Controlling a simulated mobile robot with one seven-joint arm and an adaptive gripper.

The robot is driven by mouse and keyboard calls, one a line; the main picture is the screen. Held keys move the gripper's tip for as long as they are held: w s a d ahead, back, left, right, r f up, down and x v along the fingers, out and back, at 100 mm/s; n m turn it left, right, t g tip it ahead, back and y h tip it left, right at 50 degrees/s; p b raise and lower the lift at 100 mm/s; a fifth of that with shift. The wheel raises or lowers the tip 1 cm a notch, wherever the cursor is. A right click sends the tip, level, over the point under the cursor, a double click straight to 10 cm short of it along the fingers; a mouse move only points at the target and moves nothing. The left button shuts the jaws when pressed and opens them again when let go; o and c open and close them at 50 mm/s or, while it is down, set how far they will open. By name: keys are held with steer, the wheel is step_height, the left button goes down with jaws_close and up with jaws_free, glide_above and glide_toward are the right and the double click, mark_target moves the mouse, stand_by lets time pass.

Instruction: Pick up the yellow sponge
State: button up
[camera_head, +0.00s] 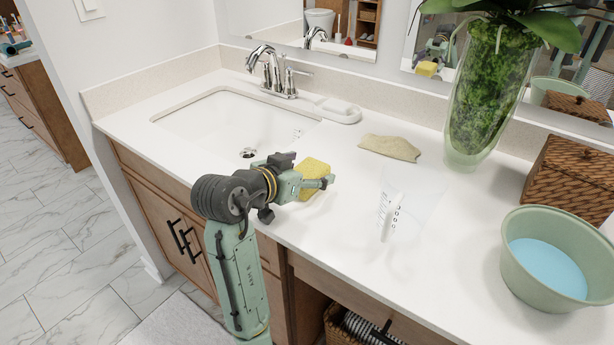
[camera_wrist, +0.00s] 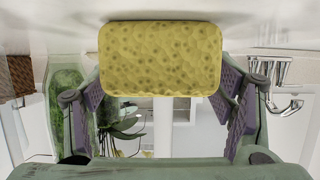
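The yellow sponge (camera_head: 314,168) is at the front of the white counter, right of the sink. My gripper (camera_head: 306,184) is at the sponge, with one finger passing in front of its lower part. In the wrist view the sponge (camera_wrist: 160,58) fills the upper middle, and the gripper's purple-padded fingers (camera_wrist: 162,88) stand wide apart at its left and right edges. Both fingertips are very close to the sponge; I cannot tell whether they touch it. The sponge's underside is hidden.
A beige cloth (camera_head: 390,147) lies behind and right of the sponge. The sink (camera_head: 225,118) is to the left. A plant vase (camera_head: 464,157), wicker box (camera_head: 568,180) and green basin of blue water (camera_head: 512,270) stand right. A clear, marked item (camera_head: 388,215) is near the middle.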

steer(key=c, duration=0.9)
steer(key=shift+r, duration=0.1)
steer(key=shift+c, duration=0.2)
